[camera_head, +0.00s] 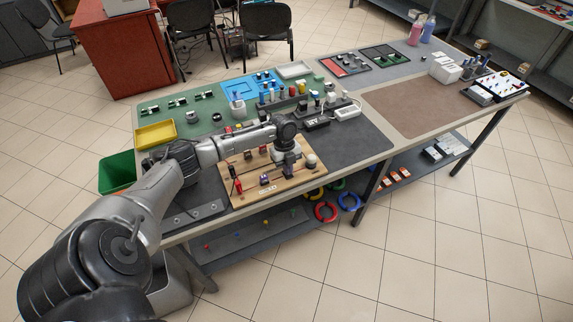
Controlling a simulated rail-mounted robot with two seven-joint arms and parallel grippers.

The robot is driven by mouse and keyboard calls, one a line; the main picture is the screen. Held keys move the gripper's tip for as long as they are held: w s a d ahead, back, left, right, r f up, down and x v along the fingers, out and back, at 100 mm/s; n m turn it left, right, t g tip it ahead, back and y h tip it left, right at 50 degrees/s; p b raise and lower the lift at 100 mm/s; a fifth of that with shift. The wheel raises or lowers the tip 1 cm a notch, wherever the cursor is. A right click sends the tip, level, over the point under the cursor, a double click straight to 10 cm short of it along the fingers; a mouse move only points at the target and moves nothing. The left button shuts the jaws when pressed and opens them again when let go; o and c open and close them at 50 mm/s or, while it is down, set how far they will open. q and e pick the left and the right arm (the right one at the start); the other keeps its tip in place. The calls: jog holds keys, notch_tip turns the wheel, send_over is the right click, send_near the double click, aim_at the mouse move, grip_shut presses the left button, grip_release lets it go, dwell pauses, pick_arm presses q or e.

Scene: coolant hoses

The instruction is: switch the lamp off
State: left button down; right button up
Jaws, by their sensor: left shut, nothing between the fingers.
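A wooden board (250,197) lies at the front edge of the workbench. On it are a red and black part (237,185) at the left, a small dark part (265,179) near the middle and a round pale-topped part (311,161) at the right. I cannot tell which of these is the lamp or its switch, or whether any light is on. My left gripper (288,174) points down over the right half of the board, just left of the round part. It is shut and empty; whether it touches anything is unclear. My right gripper is not in view.
Behind the board stand a rack of several bottles and tools (290,98), a yellow tray (156,134) and a blue tray (236,88). A green bin (117,172) is at the left end. The brown mat (410,105) on the right is clear.

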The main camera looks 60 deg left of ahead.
pick_arm(q)
jog(key=shift+d, duration=0.1)
jog(key=shift+r, duration=0.1)
jog(key=p+v, duration=0.4)
jog(key=shift+d, duration=0.25)
jog(key=a+v, duration=0.2)
jog(key=v, duration=0.7)
jog(key=shift+a, duration=0.25)
jog(key=shift+w, duration=0.1)
